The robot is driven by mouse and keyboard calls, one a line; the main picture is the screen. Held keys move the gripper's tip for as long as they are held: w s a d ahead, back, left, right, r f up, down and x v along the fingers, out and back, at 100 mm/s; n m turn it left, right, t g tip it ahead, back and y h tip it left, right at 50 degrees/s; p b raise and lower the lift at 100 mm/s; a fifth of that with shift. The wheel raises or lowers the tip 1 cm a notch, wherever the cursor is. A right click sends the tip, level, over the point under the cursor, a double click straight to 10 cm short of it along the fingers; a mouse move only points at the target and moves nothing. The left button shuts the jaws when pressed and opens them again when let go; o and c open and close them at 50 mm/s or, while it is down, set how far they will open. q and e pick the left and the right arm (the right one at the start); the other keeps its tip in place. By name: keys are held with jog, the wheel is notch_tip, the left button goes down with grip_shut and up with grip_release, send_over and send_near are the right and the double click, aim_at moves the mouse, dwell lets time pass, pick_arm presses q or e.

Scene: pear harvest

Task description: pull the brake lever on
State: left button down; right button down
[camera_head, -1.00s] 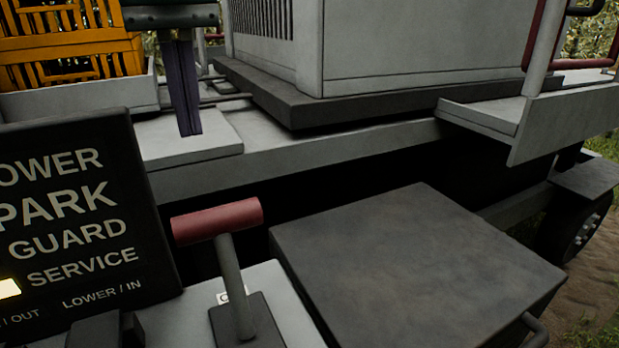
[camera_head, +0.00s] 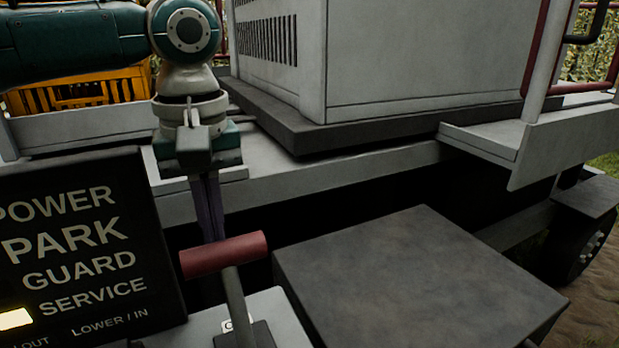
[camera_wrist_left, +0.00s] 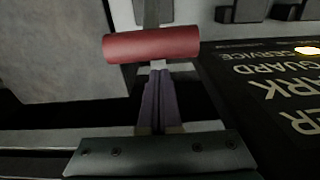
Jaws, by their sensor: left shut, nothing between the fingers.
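The brake lever (camera_head: 224,256) has a red T-shaped handle on a grey shaft, standing in a dark base in the lower middle of the head view. Its red handle also shows in the left wrist view (camera_wrist_left: 152,45). My left gripper (camera_head: 214,236) hangs down from the upper left, just behind the handle. Its purple-grey fingers are shut and empty. In the left wrist view the fingertips (camera_wrist_left: 158,72) point toward the handle and lie close to it; I cannot tell whether they touch. My right gripper is not in view.
A black panel (camera_head: 75,245) with PARK and SERVICE labels stands left of the lever, with a lit yellow lamp. A dark flat box top (camera_head: 415,285) lies to the right. A grey cabinet (camera_head: 420,60) and an orange crate (camera_head: 85,92) stand behind.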

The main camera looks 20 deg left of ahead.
pick_arm(q)
jog(key=shift+s+d+r, duration=0.15)
jog(key=shift+s+d, duration=0.25)
jog(key=shift+d, duration=0.05)
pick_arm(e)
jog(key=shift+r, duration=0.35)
pick_arm(q)
jog(key=shift+r, duration=0.1)
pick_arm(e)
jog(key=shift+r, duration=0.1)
